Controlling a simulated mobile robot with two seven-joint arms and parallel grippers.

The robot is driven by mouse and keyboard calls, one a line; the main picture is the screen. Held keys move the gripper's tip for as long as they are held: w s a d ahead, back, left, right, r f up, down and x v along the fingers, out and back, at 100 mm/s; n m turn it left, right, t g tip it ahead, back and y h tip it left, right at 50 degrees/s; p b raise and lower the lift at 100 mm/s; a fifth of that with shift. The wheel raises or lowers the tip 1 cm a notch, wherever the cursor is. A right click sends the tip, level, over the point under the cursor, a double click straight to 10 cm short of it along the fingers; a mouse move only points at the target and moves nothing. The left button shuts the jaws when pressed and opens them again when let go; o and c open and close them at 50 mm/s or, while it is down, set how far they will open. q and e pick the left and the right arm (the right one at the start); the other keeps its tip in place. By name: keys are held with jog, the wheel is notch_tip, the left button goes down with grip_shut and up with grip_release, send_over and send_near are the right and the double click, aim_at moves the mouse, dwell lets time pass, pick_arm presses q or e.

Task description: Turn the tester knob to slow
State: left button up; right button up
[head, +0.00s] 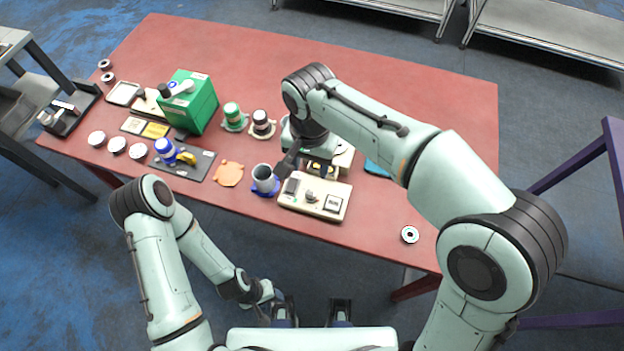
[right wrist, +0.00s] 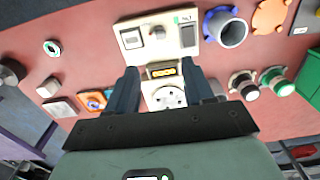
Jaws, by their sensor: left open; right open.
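A beige device with a lit yellow display (right wrist: 163,72) and a round white dial (right wrist: 168,97) lies between my right gripper's fingers in the right wrist view. In the head view its display (head: 322,169) shows beside my right gripper (head: 297,162), which partly hides it. The dial's setting is too small to read. A beige panel (head: 326,208) with a small dark knob (head: 311,196) lies in front; it also shows in the right wrist view (right wrist: 145,48). I cannot tell which is the tester. My right gripper is open and empty. My left gripper (head: 268,294) is open, below the table's front edge.
A grey cup (head: 264,174) on a blue base stands left of the panel. A green box (head: 201,104), spools and several round pucks are farther left. A blue item (head: 376,169) lies to the right. The table's back and right (head: 463,110) are mostly clear.

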aim_at(311, 193)
notch_tip(311, 193, down, 12)
jog(key=shift+s+f+b, duration=0.15)
jog(key=shift+b, duration=0.65)
grip_shut()
